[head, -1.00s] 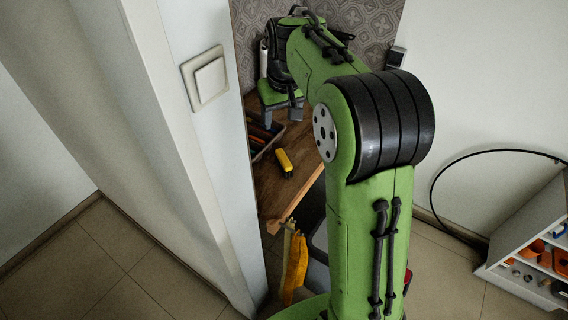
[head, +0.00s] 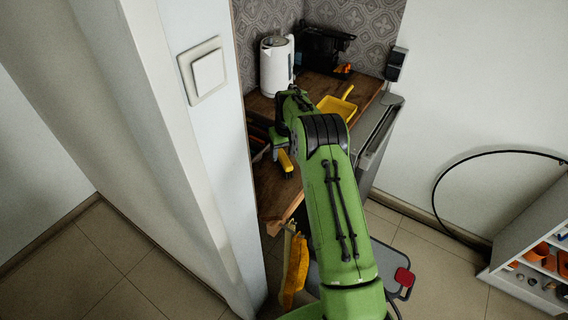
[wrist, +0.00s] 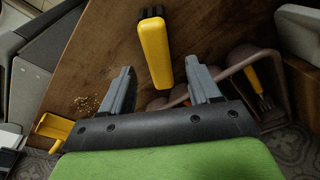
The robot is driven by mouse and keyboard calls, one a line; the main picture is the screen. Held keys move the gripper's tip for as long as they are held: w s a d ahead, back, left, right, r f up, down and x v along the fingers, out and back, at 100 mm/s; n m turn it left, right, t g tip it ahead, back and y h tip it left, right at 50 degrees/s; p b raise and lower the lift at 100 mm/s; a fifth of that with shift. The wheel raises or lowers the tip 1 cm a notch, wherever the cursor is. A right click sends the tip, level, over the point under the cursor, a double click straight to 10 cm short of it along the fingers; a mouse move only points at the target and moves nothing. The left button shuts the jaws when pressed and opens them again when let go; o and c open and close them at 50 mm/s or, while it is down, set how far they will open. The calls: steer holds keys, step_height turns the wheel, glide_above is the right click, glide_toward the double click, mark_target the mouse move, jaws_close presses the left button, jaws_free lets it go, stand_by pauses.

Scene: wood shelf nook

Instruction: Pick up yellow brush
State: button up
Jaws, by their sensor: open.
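The yellow brush (head: 286,161) with dark bristles lies on the wooden counter (head: 276,199). In the wrist view the brush (wrist: 154,50) lies just beyond the fingertips, its yellow handle end pointing between them and its bristles at the far end. My gripper (wrist: 160,82) is open with nothing between its fingers. In the head view my gripper (head: 279,140) is partly hidden by my arm and is right by the brush.
A yellow dustpan (head: 338,107) and a white kettle (head: 277,66) stand farther back. Crumbs (wrist: 88,103) lie on the counter. A brown caddy (wrist: 224,73) beside the brush holds another yellow-handled tool (wrist: 250,78). A white wall edge (head: 190,170) borders the left.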

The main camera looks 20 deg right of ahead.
mark_target(284, 157)
steer(key=f, duration=0.4)
steer(key=shift+w+f, duration=0.2)
steer(key=shift+w, duration=0.1)
steer(key=shift+r, duration=0.1)
steer(key=c, duration=1.1)
steer(key=shift+o, duration=0.2)
step_height(284, 157, up, 10)
steer(key=shift+p, duration=0.3)
